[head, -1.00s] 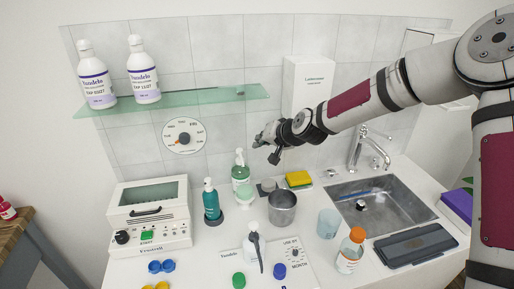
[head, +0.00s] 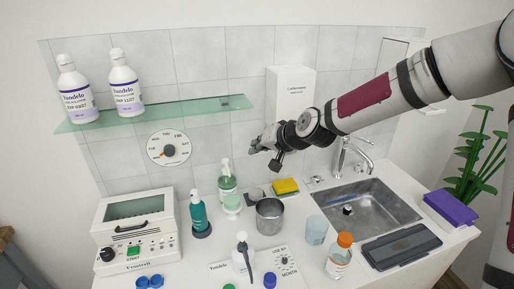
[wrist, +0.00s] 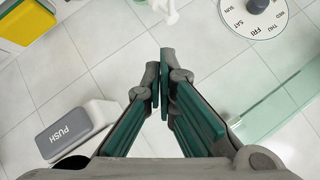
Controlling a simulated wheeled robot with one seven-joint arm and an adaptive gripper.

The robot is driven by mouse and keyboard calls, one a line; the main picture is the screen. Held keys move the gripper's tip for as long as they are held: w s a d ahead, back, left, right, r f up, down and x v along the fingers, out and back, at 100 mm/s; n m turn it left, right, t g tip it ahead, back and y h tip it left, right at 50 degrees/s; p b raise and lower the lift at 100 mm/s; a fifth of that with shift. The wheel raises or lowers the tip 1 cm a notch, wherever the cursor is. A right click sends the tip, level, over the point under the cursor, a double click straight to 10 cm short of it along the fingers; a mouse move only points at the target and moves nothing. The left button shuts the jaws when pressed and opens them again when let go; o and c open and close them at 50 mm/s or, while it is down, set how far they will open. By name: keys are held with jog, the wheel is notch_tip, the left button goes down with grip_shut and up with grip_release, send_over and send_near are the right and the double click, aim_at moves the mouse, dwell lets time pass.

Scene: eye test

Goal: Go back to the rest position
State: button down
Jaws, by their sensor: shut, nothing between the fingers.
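My gripper (head: 265,150) is at the end of my arm, held in the air above the counter and in front of the tiled wall in the head view. In the wrist view, the gripper (wrist: 164,88) has its two green-padded fingers closed together at the tips with nothing between them. It touches no object that I can see. My arm reaches in from the upper right of the head view.
A glass shelf (head: 180,110) with two white bottles is left of my gripper. A white dispenser (head: 290,92) is on the wall behind it. Below stand a metal cup (head: 270,217), a teal bottle (head: 199,214) and a sink (head: 372,212). An orange-capped bottle (head: 339,258) stands in front.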

jog(key=s+d+r+g+h, duration=0.1)
jog(key=s+d+r, duration=0.3)
jog(key=s, duration=0.8)
jog(key=s+d+r+g+h, duration=0.1)
jog(key=s+d+r+h, duration=0.2)
jog(key=s+d, duration=0.5)
jog(key=s+d+r+n+h, duration=0.1)
jog(key=s+d+r, duration=0.4)
jog(key=s, duration=1.2)
jog(key=shift+s+d+r+g+h, duration=0.3)
jog(key=shift+d+g+h, duration=0.15)
jog(key=shift+h, duration=0.45)
